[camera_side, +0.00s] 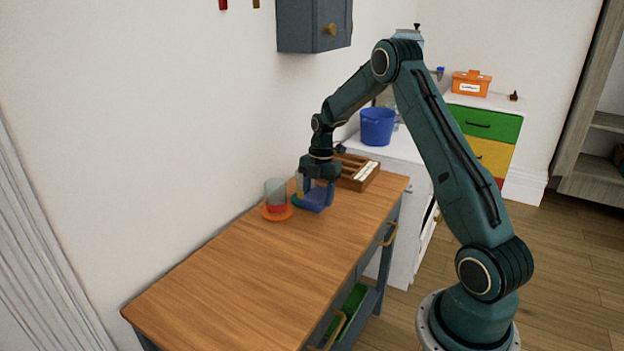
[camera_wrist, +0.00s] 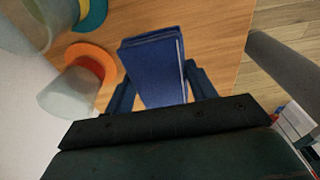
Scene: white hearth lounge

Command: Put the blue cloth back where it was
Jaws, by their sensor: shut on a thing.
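The blue cloth (camera_side: 317,201) is a folded, flat, book-like stack low over the wooden table, near its far end. In the wrist view the cloth (camera_wrist: 153,58) lies between the two fingers. My gripper (camera_side: 319,187) points down and is shut on the cloth; it also shows in the wrist view (camera_wrist: 158,82). I cannot tell whether the cloth touches the table top. The far side of the cloth is partly hidden by my fingers in the side view.
A clear cup (camera_side: 276,191) on an orange saucer (camera_side: 270,216) stands close left of the cloth. Another cup with a teal base (camera_side: 297,199) is just behind. A wooden compartment tray (camera_side: 352,183) lies beyond my gripper. The table's near part (camera_side: 225,290) is clear.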

